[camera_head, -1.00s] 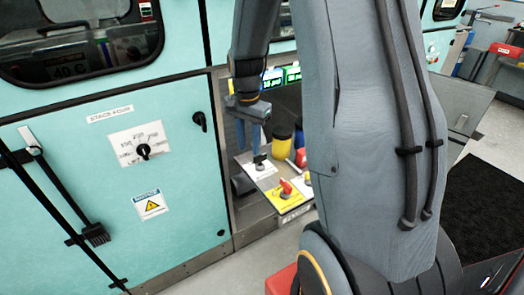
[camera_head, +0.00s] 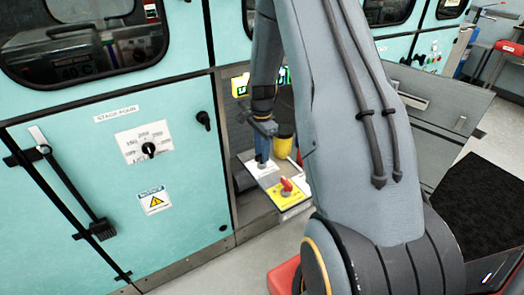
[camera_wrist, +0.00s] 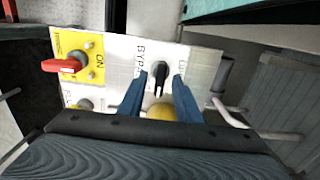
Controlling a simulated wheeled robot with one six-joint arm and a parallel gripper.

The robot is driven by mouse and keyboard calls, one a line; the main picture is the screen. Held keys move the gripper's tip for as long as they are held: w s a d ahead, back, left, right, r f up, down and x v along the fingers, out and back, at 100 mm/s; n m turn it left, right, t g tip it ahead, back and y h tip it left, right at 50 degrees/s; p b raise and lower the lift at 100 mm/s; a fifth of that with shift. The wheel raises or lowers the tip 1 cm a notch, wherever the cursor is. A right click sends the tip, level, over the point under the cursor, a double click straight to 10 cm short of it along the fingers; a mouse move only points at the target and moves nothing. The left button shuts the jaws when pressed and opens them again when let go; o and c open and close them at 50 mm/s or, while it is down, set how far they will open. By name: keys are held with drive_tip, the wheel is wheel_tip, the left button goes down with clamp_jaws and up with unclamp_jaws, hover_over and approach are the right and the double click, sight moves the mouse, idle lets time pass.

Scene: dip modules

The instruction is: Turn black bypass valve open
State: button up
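The black bypass valve (camera_wrist: 159,76) is a small black handle on a white plate lettered "BYPA…" (camera_wrist: 122,50). In the wrist view its handle points roughly up and down the picture. My gripper (camera_wrist: 159,84) has its two blue fingers apart, one on each side of the handle, with small gaps showing. In the head view my gripper (camera_head: 262,163) is down at the white plate (camera_head: 258,175), and its fingers mostly hide the valve.
A red-handled valve (camera_wrist: 66,66) on a yellow plate marked "ON" sits beside the bypass plate. Another dark knob (camera_wrist: 84,104) is close by. A yellow container (camera_head: 284,148) stands behind, in the recess. A teal cabinet wall (camera_head: 90,215) bounds the left.

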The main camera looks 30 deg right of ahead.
drive_tip(key=shift+f, duration=0.2)
drive_tip(key=shift+c, duration=0.4)
clamp_jaws()
